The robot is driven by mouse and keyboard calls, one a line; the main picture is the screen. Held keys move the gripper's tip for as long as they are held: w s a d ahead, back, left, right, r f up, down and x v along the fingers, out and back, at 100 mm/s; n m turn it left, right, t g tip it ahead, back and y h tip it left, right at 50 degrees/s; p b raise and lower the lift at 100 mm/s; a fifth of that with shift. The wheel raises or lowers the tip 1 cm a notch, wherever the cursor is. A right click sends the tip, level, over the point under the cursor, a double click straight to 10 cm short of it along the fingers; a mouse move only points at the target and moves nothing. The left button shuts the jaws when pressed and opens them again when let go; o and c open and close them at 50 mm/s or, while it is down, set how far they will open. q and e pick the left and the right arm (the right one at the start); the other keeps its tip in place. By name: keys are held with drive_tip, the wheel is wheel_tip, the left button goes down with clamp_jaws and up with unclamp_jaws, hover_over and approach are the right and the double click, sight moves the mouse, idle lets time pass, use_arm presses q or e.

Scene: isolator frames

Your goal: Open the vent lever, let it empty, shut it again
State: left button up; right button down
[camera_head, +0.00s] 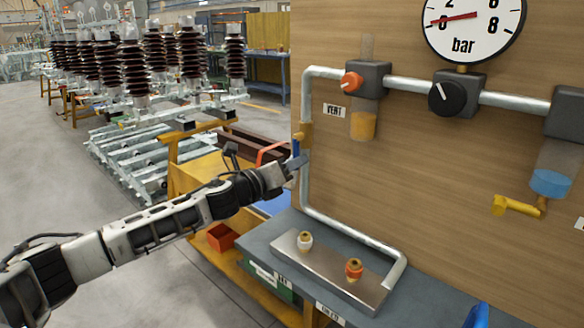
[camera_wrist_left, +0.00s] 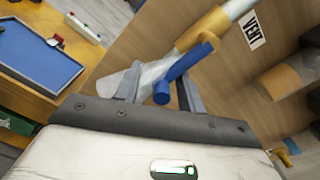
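The vent lever is a blue handle (camera_head: 296,146) on a brass valve (camera_head: 305,134) in the vertical grey pipe, below the VENT label. In the left wrist view the blue lever (camera_wrist_left: 184,67) slants down from the brass valve (camera_wrist_left: 205,40), roughly along the pipe. My left gripper (camera_head: 296,166) is at the lower end of the lever. In the left wrist view its fingers (camera_wrist_left: 160,93) stand apart on either side of the lever's end, with gaps showing. The pressure gauge (camera_head: 474,30) has its red needle pointing left. My right gripper is not in view.
A regulator with a red knob (camera_head: 351,82), a black knob (camera_head: 446,97) and a bowl of blue liquid (camera_head: 551,183) with a yellow lever (camera_head: 515,206) are on the wooden panel. A metal block (camera_head: 330,274) with two fittings lies on the grey bench below.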

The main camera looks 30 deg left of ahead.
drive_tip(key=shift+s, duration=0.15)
